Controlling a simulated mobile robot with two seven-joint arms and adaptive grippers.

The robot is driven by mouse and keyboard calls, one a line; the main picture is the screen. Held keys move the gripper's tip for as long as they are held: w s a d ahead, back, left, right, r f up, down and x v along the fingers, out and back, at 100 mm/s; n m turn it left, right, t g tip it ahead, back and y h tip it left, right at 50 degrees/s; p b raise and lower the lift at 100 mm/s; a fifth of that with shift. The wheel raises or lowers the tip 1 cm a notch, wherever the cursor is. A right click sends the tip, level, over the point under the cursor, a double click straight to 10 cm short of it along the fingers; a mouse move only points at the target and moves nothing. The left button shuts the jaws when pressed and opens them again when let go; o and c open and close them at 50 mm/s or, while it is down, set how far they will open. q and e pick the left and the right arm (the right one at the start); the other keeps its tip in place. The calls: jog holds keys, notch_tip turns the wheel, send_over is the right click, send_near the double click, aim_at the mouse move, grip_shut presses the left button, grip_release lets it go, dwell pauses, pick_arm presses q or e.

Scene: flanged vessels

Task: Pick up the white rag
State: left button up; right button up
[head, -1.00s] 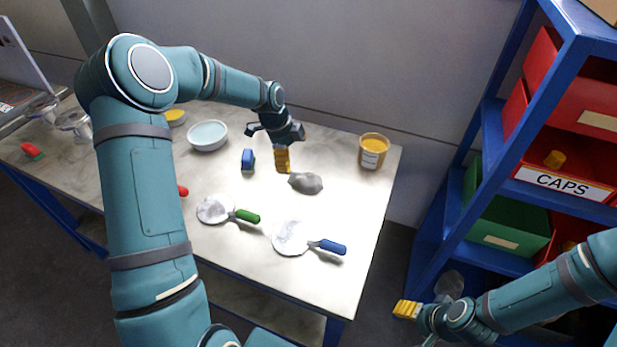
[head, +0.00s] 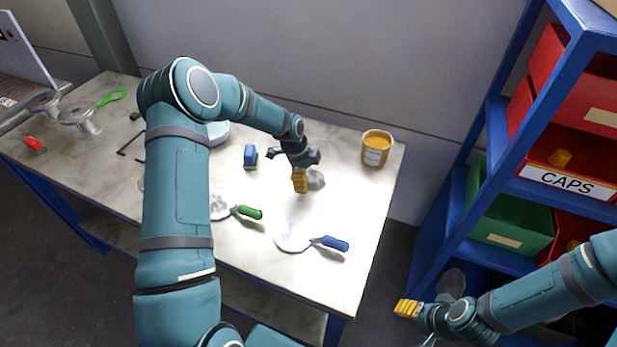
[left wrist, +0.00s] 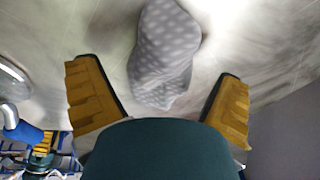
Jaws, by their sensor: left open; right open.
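The rag (head: 317,179) looks pale grey-white in the head view and lies on the bench, partly hidden behind my left gripper (head: 300,182). In the left wrist view the rag (left wrist: 163,50) shows white dots on grey. It lies ahead of and between the two spread yellow fingers of my left gripper (left wrist: 160,98), with a gap on both sides. My left gripper is open and empty, pointing down at the bench; its exact height over the rag cannot be told. My right gripper (head: 408,308) is open, off the bench at the lower right.
Near the rag are a blue-handled tool (head: 329,242), a green-handled tool (head: 248,211), a blue block-like item (head: 250,156) and an orange tub (head: 376,148). A blue shelf (head: 463,205) with red and green bins stands right of the bench. Bare bench lies right of the rag.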

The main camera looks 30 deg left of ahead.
aim_at(309, 174)
pick_arm(q)
jog(key=c, duration=1.4)
jog(key=shift+o, duration=0.2)
jog(key=shift+r, duration=0.1)
notch_tip(309, 174, up, 10)
jog(key=o, duration=0.6)
jog(key=c, duration=0.5)
jog(key=shift+p, duration=0.3)
